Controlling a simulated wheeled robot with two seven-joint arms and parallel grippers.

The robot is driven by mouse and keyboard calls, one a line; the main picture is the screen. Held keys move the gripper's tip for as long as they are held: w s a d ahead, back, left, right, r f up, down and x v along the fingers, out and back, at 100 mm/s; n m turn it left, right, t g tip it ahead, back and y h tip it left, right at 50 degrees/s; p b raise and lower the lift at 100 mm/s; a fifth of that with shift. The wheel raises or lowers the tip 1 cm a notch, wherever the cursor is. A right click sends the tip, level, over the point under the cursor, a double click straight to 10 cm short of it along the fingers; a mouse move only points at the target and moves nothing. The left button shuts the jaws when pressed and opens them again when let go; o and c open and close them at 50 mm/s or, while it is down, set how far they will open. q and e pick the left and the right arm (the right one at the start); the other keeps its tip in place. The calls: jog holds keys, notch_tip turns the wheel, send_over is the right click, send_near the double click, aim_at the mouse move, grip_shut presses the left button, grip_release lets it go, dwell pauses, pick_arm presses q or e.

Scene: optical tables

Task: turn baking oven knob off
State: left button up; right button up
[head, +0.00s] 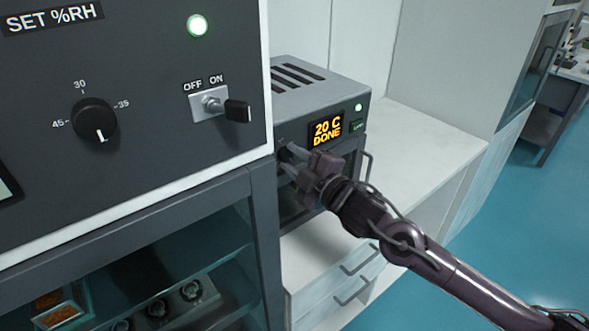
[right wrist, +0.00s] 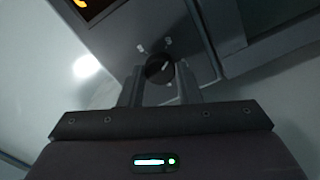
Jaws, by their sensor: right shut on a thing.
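The baking oven (head: 318,87) is a grey box on a white counter, with a display (head: 327,131) reading "20 C DONE" and a green light. My right gripper (head: 287,158) reaches to the left part of its front panel. In the right wrist view the oven's black round knob (right wrist: 159,69) sits between the two fingers of my right gripper (right wrist: 158,82), which are shut on it. In the head view the knob is mostly hidden by the fingers and the cabinet edge. My left gripper is not in view.
A large dark cabinet (head: 150,120) with a "SET %RH" dial (head: 94,120) and an OFF/ON switch (head: 221,105) stands close on the left. The white counter (head: 420,150) right of the oven is clear. Drawers with handles are below.

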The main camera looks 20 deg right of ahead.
jog(key=shift+f+n+b, duration=0.2)
jog(key=shift+n+b, duration=0.2)
jog(key=shift+n, duration=0.1)
pick_arm(q)
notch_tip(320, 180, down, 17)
jog(key=b, duration=1.6)
pick_arm(e)
jog(key=n, duration=1.5)
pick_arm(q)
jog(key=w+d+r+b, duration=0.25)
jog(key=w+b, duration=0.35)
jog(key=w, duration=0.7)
pick_arm(e)
jog(key=n, duration=0.7)
jog(key=shift+n, duration=0.3)
jog(key=n+b, duration=0.3)
jog(key=n, duration=0.2)
pick_arm(q)
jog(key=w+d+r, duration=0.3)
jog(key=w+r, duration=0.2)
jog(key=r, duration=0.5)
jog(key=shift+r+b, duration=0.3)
jog(key=shift+b, duration=0.05)
pick_arm(e)
jog(key=shift+n, duration=0.7)
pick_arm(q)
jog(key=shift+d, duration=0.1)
